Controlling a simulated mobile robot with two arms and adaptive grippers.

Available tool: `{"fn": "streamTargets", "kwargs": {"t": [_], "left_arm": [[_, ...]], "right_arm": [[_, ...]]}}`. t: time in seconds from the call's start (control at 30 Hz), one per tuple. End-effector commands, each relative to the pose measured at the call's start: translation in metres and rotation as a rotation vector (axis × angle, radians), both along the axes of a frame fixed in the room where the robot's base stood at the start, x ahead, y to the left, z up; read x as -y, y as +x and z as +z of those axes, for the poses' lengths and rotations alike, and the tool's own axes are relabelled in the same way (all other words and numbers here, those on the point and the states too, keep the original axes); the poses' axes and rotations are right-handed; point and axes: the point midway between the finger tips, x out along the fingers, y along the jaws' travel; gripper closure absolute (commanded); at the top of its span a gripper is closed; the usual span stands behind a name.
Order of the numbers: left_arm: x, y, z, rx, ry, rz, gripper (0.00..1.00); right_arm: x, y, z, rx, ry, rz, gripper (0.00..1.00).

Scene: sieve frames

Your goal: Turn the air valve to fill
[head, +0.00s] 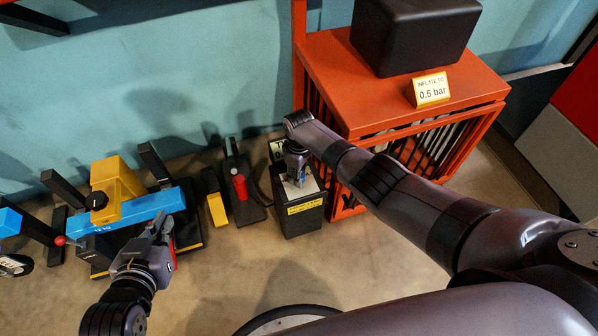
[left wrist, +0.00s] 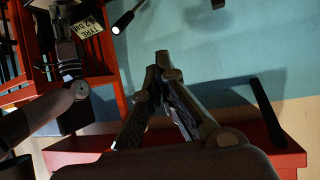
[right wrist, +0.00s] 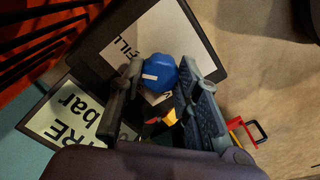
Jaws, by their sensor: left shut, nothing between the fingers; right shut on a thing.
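The air valve is a blue faceted knob (right wrist: 160,72) with a white mark, on a pale plate marked FILL (right wrist: 126,48) on top of a dark box (head: 300,222). My right gripper (head: 298,178) reaches down over this box. In the right wrist view its fingers (right wrist: 158,88) are shut on the knob from both sides. The mark's exact setting is hard to read. A pressure display (right wrist: 66,122) with "bar" on it stands beside the box; its number is partly hidden there. My left gripper (head: 162,224) is shut and empty, away from the valve at the left.
A sign (head: 430,90) reading "inflate to 0.5 bar" stands on an orange cage (head: 345,72), with a black block (head: 415,35) behind it. A blue bar (head: 130,210) and yellow bracket (head: 118,180) are near my left gripper. Open floor lies in front of the box.

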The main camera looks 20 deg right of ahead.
Motion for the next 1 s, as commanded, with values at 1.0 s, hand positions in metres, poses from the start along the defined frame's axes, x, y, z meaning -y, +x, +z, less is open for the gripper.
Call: {"fn": "streamTargets", "kwargs": {"t": [1.0], "left_arm": [[-0.007,-0.015,-0.017,-0.111,0.026,0.009,1.0]], "right_arm": [[0.001,-0.001,-0.001,-0.004,-0.003,-0.173,0.63]]}}
